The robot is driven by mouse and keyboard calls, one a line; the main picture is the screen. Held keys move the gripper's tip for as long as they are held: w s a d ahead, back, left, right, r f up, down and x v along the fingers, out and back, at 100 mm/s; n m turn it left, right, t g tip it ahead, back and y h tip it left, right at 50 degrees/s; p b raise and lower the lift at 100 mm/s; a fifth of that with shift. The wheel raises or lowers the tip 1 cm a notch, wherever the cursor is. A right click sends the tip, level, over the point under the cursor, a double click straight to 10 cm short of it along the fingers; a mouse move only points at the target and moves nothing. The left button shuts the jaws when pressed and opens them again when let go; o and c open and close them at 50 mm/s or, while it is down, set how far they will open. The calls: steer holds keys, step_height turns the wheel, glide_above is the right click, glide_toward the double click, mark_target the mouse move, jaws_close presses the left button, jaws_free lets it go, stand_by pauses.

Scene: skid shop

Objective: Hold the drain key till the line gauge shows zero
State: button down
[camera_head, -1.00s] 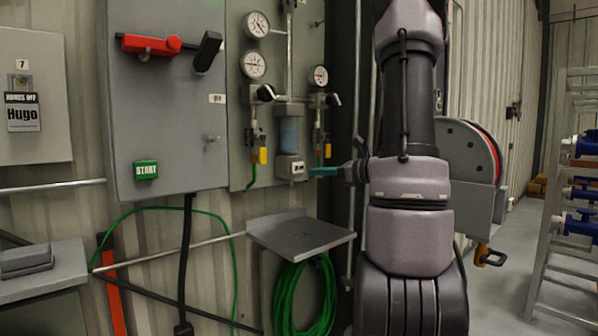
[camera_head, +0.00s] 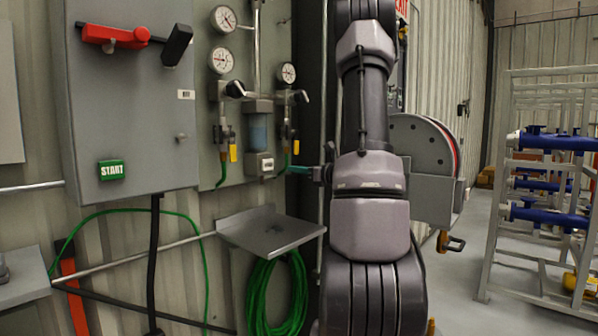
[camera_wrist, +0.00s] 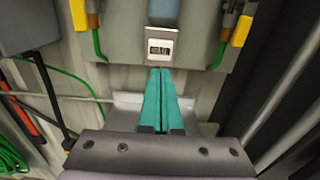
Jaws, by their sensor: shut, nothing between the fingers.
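The drain key (camera_head: 266,164) is a small pale block with a dark-lettered label, under the blue filter bowl (camera_head: 257,131) on the wall panel. In the wrist view its label reads DRAIN (camera_wrist: 160,48). My gripper (camera_head: 288,170) has teal fingers shut together and empty, just right of the key in the head view. In the wrist view the fingertips (camera_wrist: 160,70) lie just below the label; I cannot tell whether they touch it. Three round gauges show: upper (camera_head: 223,19), lower left (camera_head: 221,60) and right (camera_head: 288,73). Their numbers are too small to read.
A grey shelf (camera_head: 270,235) juts out below the panel, with a coiled green hose (camera_head: 275,295) under it. Left is a cabinet with a red handle (camera_head: 115,36) and START button (camera_head: 111,170).

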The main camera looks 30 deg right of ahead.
mark_target(269, 166)
steer(key=x, duration=0.9)
steer(key=shift+w+a+f, duration=0.1)
steer(key=shift+w, duration=0.2)
steer(key=shift+w, duration=0.1)
